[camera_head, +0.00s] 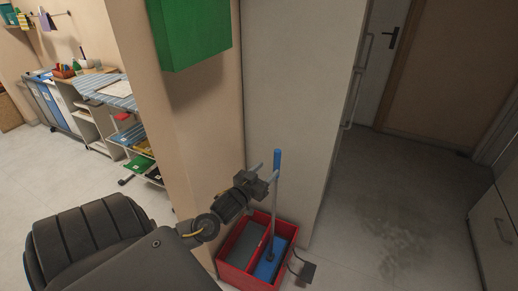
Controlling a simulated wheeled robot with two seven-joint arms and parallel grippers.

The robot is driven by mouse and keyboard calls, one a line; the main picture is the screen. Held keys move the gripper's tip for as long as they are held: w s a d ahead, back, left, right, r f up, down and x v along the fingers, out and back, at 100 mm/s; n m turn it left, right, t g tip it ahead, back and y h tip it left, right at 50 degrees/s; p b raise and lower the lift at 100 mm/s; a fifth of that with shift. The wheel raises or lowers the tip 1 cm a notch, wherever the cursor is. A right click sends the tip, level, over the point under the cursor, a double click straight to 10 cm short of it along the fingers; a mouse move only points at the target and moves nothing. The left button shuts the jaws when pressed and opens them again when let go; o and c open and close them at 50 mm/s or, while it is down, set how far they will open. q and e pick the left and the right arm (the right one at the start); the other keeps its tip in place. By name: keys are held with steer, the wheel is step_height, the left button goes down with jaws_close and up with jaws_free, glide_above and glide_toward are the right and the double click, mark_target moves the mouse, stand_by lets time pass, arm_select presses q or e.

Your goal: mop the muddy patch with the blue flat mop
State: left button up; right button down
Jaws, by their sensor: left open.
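The blue flat mop (277,162) stands upright with its blue-topped pole against the pale wall corner. Its lower end is in the red two-part bucket (229,274), where a blue surface shows at the foot of the pole in the right compartment. My left gripper (266,171) is open right beside the upper pole, just below the blue grip. I cannot tell whether the pole lies between its fingers. The muddy patch (400,236) is a dark smear on the grey floor at the right. My right gripper is not in view.
A green box (190,32) hangs on the wall above my left arm. A small dark pedal-like part (306,272) sits by the bucket's right side. A pale cabinet (492,235) stands at the right edge. Floor between the bucket and cabinet is clear.

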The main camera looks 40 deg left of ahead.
arm_select(q)
steer(key=w, duration=0.4)
steer(key=w+a, duration=0.1)
steer(key=w, duration=0.2)
steer(key=shift+w+p, duration=0.1)
steer(key=shift+p, duration=0.2)
jaws_close()
step_height(320, 180, up, 10)
steer(key=p, duration=1)
steer(key=shift+r, duration=0.1)
step_height(320, 180, up, 10)
steer(key=p, duration=1)
glide_above(275, 163)
steer(key=w, duration=0.2)
steer(key=shift+s+a, duration=0.2)
steer(key=shift+s, duration=0.05)
